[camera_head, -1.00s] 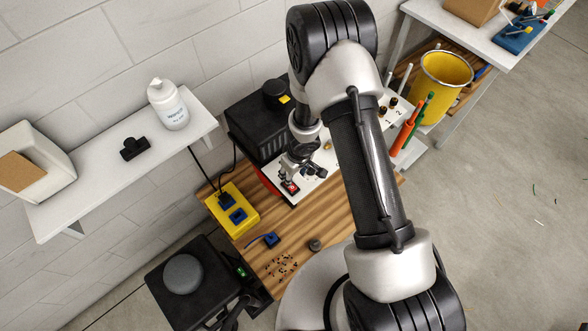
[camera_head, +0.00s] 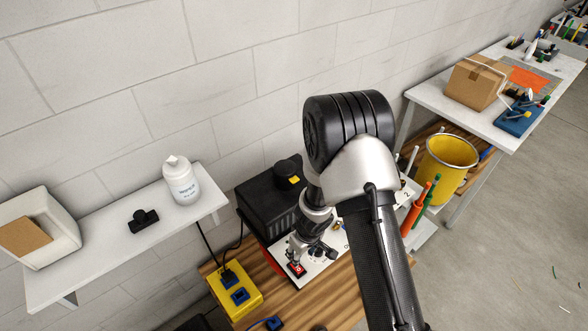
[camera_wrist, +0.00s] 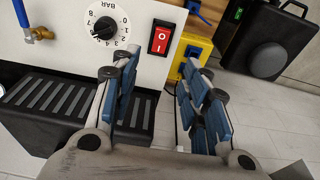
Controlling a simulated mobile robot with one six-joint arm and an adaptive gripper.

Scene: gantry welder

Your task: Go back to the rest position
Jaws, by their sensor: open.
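My gripper (camera_wrist: 158,95) is open and empty in the wrist view, with its blue-padded fingers apart. In the head view my gripper (camera_head: 303,247) is low over the white control panel (camera_head: 318,268), close to the red rocker switch (camera_head: 297,270). In the wrist view the red switch (camera_wrist: 161,37) is beyond the fingertips, next to the black pressure dial (camera_wrist: 103,25). I cannot tell from the head view whether a finger touches the panel.
A yellow socket box (camera_head: 236,291) with blue plugs stands left of the panel, and a black machine (camera_head: 268,205) behind it. A shelf (camera_head: 100,255) holds a white bottle (camera_head: 181,181). Orange and green rods and a yellow bucket (camera_head: 444,165) are to the right.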

